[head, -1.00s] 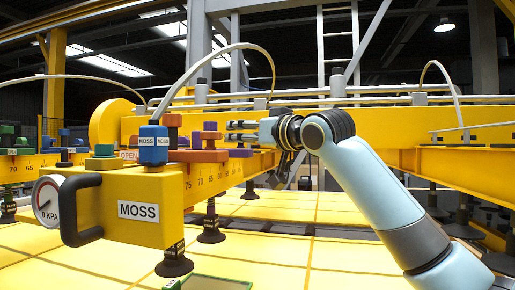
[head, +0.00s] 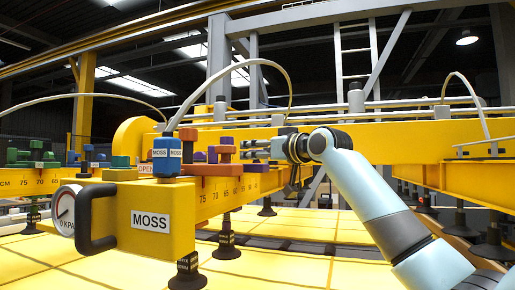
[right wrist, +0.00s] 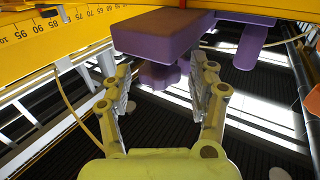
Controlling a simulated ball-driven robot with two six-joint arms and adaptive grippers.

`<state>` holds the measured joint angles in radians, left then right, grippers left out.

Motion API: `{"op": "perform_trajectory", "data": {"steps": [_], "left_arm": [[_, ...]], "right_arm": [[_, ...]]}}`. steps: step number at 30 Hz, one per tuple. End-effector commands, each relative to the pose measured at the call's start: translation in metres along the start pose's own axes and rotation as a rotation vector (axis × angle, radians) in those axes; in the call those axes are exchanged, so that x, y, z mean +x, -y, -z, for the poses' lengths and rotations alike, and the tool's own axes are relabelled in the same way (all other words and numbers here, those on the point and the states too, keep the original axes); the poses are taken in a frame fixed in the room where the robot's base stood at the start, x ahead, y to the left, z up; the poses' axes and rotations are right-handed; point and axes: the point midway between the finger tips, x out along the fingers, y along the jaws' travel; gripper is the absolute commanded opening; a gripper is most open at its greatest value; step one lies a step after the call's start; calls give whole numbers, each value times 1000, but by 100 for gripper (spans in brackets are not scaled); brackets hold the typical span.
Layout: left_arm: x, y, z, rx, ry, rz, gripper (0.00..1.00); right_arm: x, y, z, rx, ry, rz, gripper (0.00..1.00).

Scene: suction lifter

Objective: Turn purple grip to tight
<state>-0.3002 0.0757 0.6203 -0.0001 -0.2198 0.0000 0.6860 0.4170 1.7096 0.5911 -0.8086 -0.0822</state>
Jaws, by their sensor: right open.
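A purple grip (right wrist: 157,75) hangs from a purple block (right wrist: 163,33) in the right wrist view. My right gripper (right wrist: 160,68) is open, with one finger on each side of the grip. Whether either finger touches it I cannot tell. A second purple piece (right wrist: 249,42) sits to the right of that block. In the head view, small purple pieces (head: 227,140) show on the far part of the yellow beam, just left of my right gripper (head: 252,148). Any tight marking is not readable. My left gripper is not in view.
The yellow beam (head: 182,222) bears a MOSS label, a gauge (head: 65,212) and a dark handle (head: 92,218). A blue block (head: 166,158) and red blocks (head: 205,169) stand on it. Suction cups (head: 187,275) hang below, over yellow panels (head: 290,262).

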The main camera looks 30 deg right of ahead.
Motion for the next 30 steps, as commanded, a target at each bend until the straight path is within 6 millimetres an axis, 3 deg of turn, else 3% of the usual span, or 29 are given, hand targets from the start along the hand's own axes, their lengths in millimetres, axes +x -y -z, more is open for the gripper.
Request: {"op": "perform_trajectory", "data": {"steps": [11,24,30], "left_arm": [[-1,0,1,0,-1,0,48],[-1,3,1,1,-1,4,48],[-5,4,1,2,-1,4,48]], "right_arm": [[6,0,0,-1,0,0,58],[6,0,0,0,1,0,2],[6,1,0,1,1,-15,2]]}}
